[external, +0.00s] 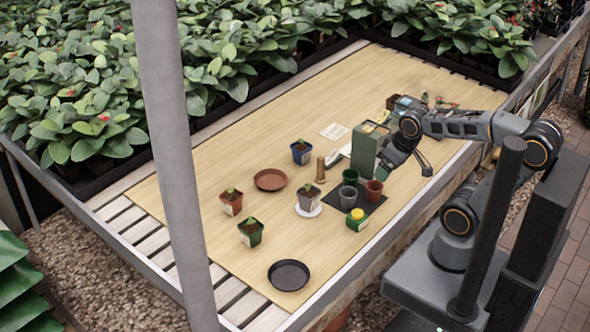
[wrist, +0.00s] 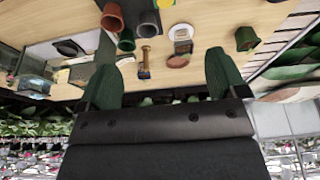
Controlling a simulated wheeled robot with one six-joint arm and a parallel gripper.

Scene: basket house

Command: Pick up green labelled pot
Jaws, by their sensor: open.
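The green pot with a pale label (external: 250,232) stands at the front left of the table in the external view, holding dark soil and a seedling. My gripper (external: 406,166) is up over the right part of the table, well to the right of this pot. In the wrist view my gripper (wrist: 161,62) has its two green fingers spread wide with nothing between them.
A brown pot (external: 231,203), a blue pot (external: 301,154) and a dark saucer (external: 289,276) stand around it. A grey post (external: 176,150) rises left of the green pot.

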